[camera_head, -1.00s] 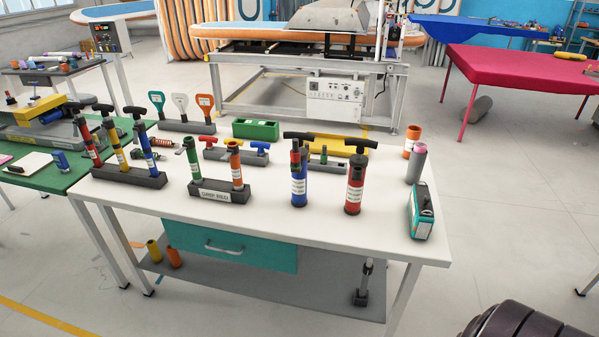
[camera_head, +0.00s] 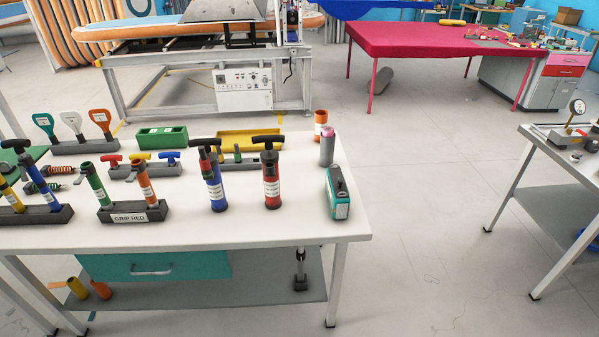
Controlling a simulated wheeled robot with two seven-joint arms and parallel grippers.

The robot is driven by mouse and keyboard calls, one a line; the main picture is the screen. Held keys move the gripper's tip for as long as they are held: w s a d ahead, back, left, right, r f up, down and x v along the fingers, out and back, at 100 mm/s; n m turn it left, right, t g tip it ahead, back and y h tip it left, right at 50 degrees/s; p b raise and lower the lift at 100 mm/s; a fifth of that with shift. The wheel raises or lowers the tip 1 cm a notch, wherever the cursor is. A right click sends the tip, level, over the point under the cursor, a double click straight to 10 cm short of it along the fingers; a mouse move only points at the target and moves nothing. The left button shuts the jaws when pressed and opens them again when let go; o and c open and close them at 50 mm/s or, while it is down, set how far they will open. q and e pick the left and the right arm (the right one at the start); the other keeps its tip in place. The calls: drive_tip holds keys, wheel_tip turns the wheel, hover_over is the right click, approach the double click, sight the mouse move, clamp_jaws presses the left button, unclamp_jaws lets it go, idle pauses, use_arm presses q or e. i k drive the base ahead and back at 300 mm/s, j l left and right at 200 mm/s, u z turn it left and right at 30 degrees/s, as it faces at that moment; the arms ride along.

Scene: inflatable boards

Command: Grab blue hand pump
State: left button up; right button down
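A blue hand pump (camera_head: 214,188) with a black top and a white label stands upright on the white table (camera_head: 300,231), near its middle. A red hand pump (camera_head: 271,180) with a black T-handle stands upright just to its right, apart from it. Another blue pump-like tube (camera_head: 42,182) with a dark handle leans in a dark rack at the left. Neither of my grippers is in view.
A rack marked GRIP RED (camera_head: 133,214) holds green and orange tubes left of the blue pump. A teal device (camera_head: 338,193), a grey-pink bottle (camera_head: 327,148) and an orange cylinder (camera_head: 320,125) stand at the right. Floor right of the table is clear.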

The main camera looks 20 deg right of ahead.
sight(212, 177)
drive_tip(key=i+j+z, duration=0.25)
drive_tip(key=z, duration=0.25)
drive_tip(key=i+j+z, duration=0.15)
drive_tip(key=j+z, duration=0.3)
drive_tip(key=i+j+z, duration=0.15)
drive_tip(key=j+z, duration=0.35)
